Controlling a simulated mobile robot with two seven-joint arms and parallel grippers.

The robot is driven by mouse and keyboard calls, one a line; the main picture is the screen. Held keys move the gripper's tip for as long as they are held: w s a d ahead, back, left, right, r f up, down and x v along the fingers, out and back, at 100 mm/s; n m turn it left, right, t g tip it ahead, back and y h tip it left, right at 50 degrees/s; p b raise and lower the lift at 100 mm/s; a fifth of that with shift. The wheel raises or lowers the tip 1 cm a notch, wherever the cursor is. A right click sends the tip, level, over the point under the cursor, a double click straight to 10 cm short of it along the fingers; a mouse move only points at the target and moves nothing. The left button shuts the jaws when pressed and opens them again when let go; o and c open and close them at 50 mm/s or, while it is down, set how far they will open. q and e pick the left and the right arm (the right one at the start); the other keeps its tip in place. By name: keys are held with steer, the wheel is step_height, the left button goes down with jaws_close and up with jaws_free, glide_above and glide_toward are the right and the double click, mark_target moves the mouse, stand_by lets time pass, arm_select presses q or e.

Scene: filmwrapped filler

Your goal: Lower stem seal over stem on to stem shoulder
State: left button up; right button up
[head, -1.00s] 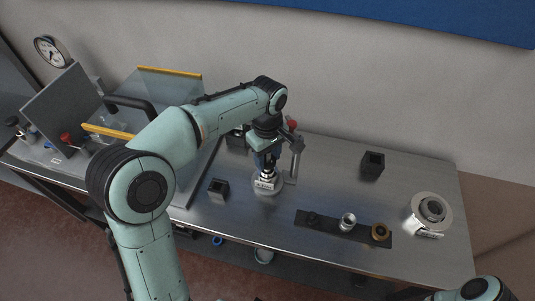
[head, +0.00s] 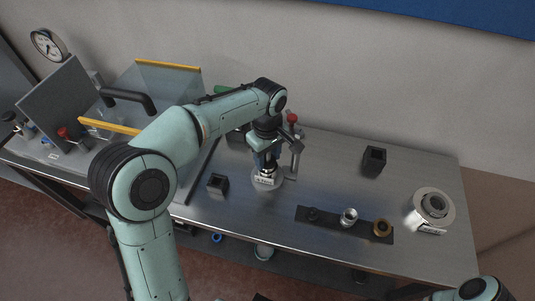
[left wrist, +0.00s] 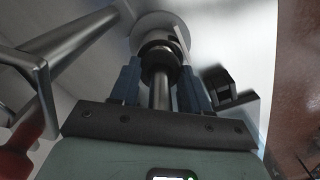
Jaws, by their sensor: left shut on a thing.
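My left gripper (head: 265,165) points down over a round metal base (head: 268,183) with a white label. In the left wrist view, the blue fingers of my left gripper (left wrist: 161,68) are shut on a dark ring, the stem seal (left wrist: 160,55). The seal sits around a bright metal stem (left wrist: 161,95), which runs through it between the fingers. The stem's shoulder is not clearly visible, so I cannot tell whether the seal touches it. My right gripper is not in view; only part of that arm shows at lower right.
A lever tool with a red knob (head: 292,118) stands close behind my left gripper. Black square holders (head: 217,184) (head: 373,161) stand on the steel bench. A dark strip (head: 330,220) holds several parts. A pale round fixture (head: 418,210) is at right. A clear-panelled enclosure (head: 165,80) is at left.

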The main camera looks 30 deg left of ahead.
arm_select(q)
steer(key=o, duration=1.1)
step_height(320, 180, up, 13)
steer(key=p, duration=0.2)
steer(key=shift+w+p, duration=0.1)
steer(key=shift+p, duration=0.2)
steer(key=shift+r, duration=0.15)
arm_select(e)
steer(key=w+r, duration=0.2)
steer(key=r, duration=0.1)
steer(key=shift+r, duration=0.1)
